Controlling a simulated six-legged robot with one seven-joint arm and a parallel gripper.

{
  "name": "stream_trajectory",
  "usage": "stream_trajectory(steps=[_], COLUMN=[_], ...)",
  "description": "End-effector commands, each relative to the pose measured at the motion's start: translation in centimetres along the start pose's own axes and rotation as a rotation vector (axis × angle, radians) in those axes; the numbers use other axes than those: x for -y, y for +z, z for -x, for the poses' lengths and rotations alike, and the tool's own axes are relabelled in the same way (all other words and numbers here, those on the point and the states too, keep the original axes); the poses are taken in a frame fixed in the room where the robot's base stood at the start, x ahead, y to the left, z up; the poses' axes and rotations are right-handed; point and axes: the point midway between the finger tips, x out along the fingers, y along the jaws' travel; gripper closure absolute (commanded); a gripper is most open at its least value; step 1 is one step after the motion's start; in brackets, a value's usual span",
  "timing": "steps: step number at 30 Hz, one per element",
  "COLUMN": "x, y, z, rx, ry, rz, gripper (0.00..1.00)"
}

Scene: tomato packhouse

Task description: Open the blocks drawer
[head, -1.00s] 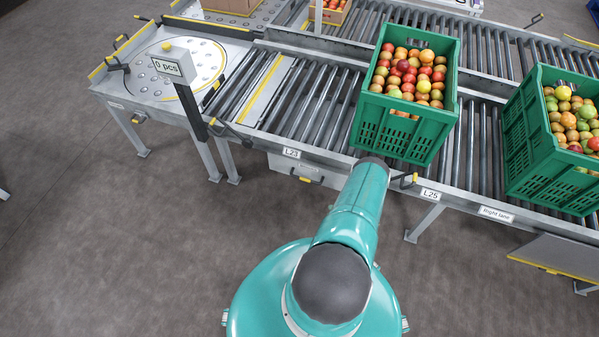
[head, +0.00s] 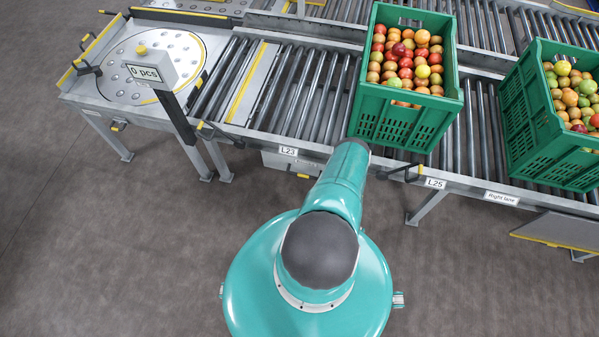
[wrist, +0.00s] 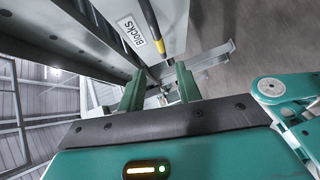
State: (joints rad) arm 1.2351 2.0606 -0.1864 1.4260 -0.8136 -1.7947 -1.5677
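The blocks drawer (head: 283,163) is a grey box front under the conveyor, below the L23 label. In the head view my arm covers its right part. In the wrist view its white "Blocks" label (wrist: 131,32) sits on a pale front, beside a black-and-yellow bar (wrist: 151,30) that looks like its handle. My gripper (wrist: 160,84) shows two green fingers standing apart with nothing held between them. The bar's near end lies just beyond the gap between the fingertips; I cannot tell whether they touch. My gripper is hidden behind my arm in the head view.
Green crates of tomatoes (head: 402,128) (head: 535,138) stand on the roller conveyor (head: 305,95) above. A display reading "0 pcs" (head: 147,72) stands on a post at left. A conveyor leg (head: 425,205) and a grey panel (head: 560,232) are at right. The floor (head: 130,250) at left is clear.

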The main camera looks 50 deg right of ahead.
Motion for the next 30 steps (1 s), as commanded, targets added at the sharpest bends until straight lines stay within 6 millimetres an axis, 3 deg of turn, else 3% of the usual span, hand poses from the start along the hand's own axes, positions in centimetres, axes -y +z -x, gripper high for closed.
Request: stream_trajectory(steps=[18, 24, 30], x=[-0.1, -0.1, -0.1], y=[0.0, 0.0, 0.0], z=[-11.2, -12.8, -12.9], rx=[0.000, 0.001, 0.001], ry=[0.003, 0.000, 0.000], rz=[0.000, 0.000, 0.000], gripper=[0.66, 0.66, 0.66])
